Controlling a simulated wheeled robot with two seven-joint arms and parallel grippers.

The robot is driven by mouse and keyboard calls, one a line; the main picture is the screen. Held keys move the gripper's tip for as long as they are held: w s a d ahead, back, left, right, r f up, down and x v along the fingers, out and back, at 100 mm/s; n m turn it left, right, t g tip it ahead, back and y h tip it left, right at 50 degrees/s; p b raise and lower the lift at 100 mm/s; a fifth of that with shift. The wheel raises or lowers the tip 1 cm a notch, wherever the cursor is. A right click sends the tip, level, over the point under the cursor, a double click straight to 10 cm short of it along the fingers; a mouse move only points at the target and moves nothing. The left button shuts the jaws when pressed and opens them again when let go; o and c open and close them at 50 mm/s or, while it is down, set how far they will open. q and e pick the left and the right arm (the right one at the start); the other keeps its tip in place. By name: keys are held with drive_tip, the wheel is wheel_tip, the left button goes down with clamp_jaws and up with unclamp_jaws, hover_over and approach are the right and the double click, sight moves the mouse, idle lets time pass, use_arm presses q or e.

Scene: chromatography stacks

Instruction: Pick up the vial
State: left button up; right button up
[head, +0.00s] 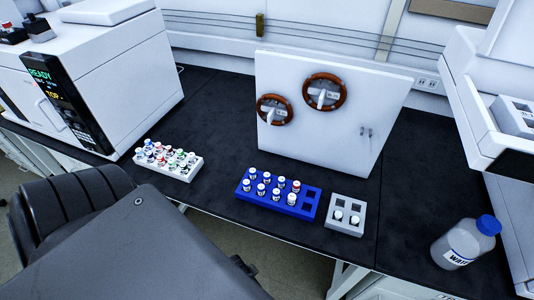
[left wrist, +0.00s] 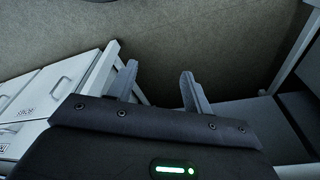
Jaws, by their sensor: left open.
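Several white-capped vials (head: 276,193) stand in a blue rack (head: 248,211) on the black bench in the head view. One vial with a red top (head: 296,186) is among them, near empty slots at the right end. A white rack (head: 178,174) at left holds several small vials with coloured caps. The frames do not show which vial is meant. My left gripper (left wrist: 158,71) is open and empty over the floor beside cabinets. My right gripper is not in view.
A white panel with two round brown-rimmed coils (head: 323,93) stands behind the racks. A blue-capped bottle (head: 466,244) stands at right. White instruments flank the bench (head: 220,110). White drawers (left wrist: 65,85) show left of my left gripper.

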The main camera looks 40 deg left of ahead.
use_arm(q)
drive_tip(key=w+d+r+m+t, duration=0.1)
drive_tip(key=w+r+m+t, duration=0.15)
drive_tip(key=r, duration=0.85)
drive_tip(key=w+d+r+m+t, duration=0.1)
drive_tip(key=w+r, duration=0.3)
drive_tip(key=r, duration=0.7)
drive_tip(key=w+d+r+m+t+h, duration=0.1)
drive_tip(key=w+d+r+m+h, duration=0.15)
drive_tip(key=w+d+m, duration=0.4)
drive_tip(key=w+d+r+m+t+h, duration=0.1)
drive_tip(key=w+d+r+m+h, duration=0.15)
drive_tip(key=w+m, duration=0.75)
drive_tip(key=m+g+y, duration=0.4)
drive_tip(key=m+g, duration=0.2)
drive_tip(key=m, duration=1.3)
approach(267, 175)
drive_tip(key=f, duration=0.2)
drive_tip(key=w+f+b, duration=0.1)
drive_tip(key=f, duration=0.2)
drive_tip(key=shift+w, duration=0.2)
drive_tip(key=shift+w+d+f+p, duration=0.1)
drive_tip(key=shift+d+f+p, duration=0.1)
drive_tip(key=shift+f, duration=1.1)
drive_tip(key=shift+d+f+p, duration=0.2)
drive_tip(key=shift+f, duration=1.05)
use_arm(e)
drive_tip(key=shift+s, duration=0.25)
